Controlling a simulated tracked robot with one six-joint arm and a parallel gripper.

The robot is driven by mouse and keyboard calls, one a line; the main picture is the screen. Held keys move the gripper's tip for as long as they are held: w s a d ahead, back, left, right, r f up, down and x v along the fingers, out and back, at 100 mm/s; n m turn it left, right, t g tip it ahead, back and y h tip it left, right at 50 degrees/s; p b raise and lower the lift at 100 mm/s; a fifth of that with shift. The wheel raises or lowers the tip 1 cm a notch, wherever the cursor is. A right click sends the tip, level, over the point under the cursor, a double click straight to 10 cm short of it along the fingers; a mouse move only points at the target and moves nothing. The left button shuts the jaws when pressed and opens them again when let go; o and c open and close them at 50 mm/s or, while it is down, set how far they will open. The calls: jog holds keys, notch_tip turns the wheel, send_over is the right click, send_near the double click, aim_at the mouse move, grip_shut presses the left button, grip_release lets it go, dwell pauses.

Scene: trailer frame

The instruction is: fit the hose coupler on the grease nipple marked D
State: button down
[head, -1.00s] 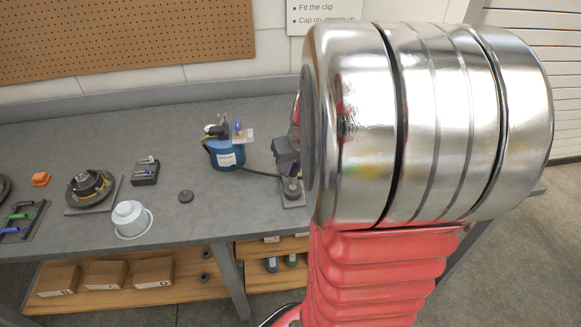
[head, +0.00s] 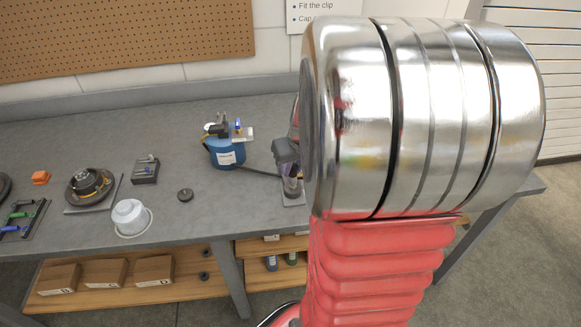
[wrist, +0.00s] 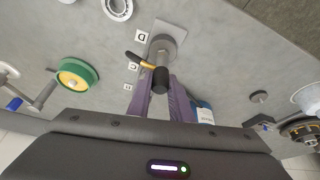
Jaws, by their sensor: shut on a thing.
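My gripper (wrist: 160,98) has purple fingers in the wrist view, shut on the hose coupler (wrist: 161,79), a dark cylinder. Beyond the coupler, a grey round post (wrist: 164,45) stands on a light plate (wrist: 172,30), beside the label D (wrist: 142,37). The coupler overlaps the post in this view; I cannot tell whether they touch, and the nipple itself is hidden. In the head view my gripper (head: 286,151) shows dark above a small post on a plate (head: 293,199), partly hidden by my arm.
A blue canister (head: 225,151) stands on the bench, with a dark hose (head: 257,172) running right towards my gripper. Labels C (wrist: 132,67) and another lie below D. A green-rimmed wheel (wrist: 77,74) is at left. A white cup (head: 130,215) and black puck (head: 185,195) sit left of the canister.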

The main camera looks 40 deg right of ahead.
jog(key=shift+f, duration=0.5)
dwell(1.5)
jog(key=c, duration=1.5)
grip_release()
jog(key=shift+o, duration=0.3)
jog(key=o, duration=0.3)
jog(key=shift+r, duration=3.5)
